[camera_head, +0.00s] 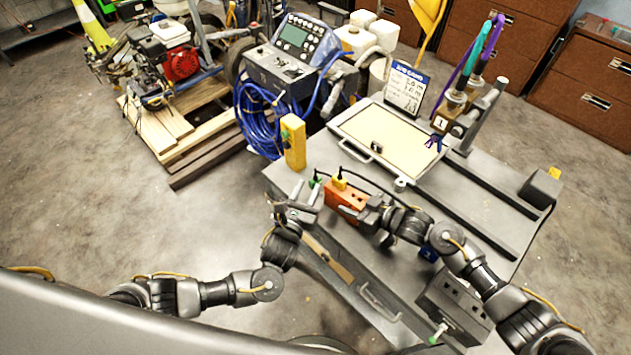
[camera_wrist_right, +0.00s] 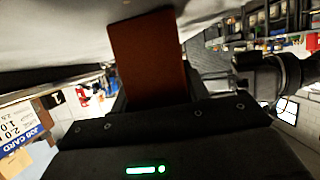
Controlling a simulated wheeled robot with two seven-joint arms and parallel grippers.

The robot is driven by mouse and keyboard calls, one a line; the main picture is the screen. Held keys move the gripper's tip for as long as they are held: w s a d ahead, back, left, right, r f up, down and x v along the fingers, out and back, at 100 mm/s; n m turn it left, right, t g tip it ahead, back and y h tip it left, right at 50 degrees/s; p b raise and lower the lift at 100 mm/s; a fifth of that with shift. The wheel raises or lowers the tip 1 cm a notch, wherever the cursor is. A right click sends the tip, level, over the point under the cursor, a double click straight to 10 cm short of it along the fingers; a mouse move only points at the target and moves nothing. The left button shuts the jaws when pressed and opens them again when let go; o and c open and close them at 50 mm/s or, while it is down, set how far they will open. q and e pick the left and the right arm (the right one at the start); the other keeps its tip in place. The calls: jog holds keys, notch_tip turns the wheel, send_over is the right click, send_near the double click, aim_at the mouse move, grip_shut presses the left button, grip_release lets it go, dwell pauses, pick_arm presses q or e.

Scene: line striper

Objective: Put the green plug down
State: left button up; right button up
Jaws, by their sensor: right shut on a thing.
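A small green plug (camera_head: 315,181) shows at the tips of my left gripper (camera_head: 307,192), near the left end of the orange box. The left gripper's two fingers look spread apart; whether the plug touches one of them or rests on the table is too small to tell. My right gripper (camera_head: 363,209) is shut on the orange box (camera_head: 345,197), over the grey table (camera_head: 300,176). The box also fills the space ahead of the jaws in the right wrist view (camera_wrist_right: 150,55). A yellow plug (camera_head: 339,183) with a black cord sits at the box's far edge.
A yellow post (camera_head: 293,142) stands at the table's left corner. A grey box (camera_head: 455,305) with another green piece (camera_head: 438,334) is at front right. Blue hose (camera_head: 258,120) coils beyond the table.

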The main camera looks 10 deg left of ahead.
aim_at(314, 183)
pick_arm(q)
jog(key=shift+w+d+r, duration=0.1)
jog(key=shift+w+d, duration=0.05)
jog(key=shift+w, duration=0.85)
jog(key=shift+w+d+r, duration=0.15)
jog(key=shift+w, duration=0.85)
jog(key=shift+w+d+r, duration=0.1)
jog(key=shift+w+d, duration=0.05)
jog(key=shift+w, duration=0.85)
grip_shut()
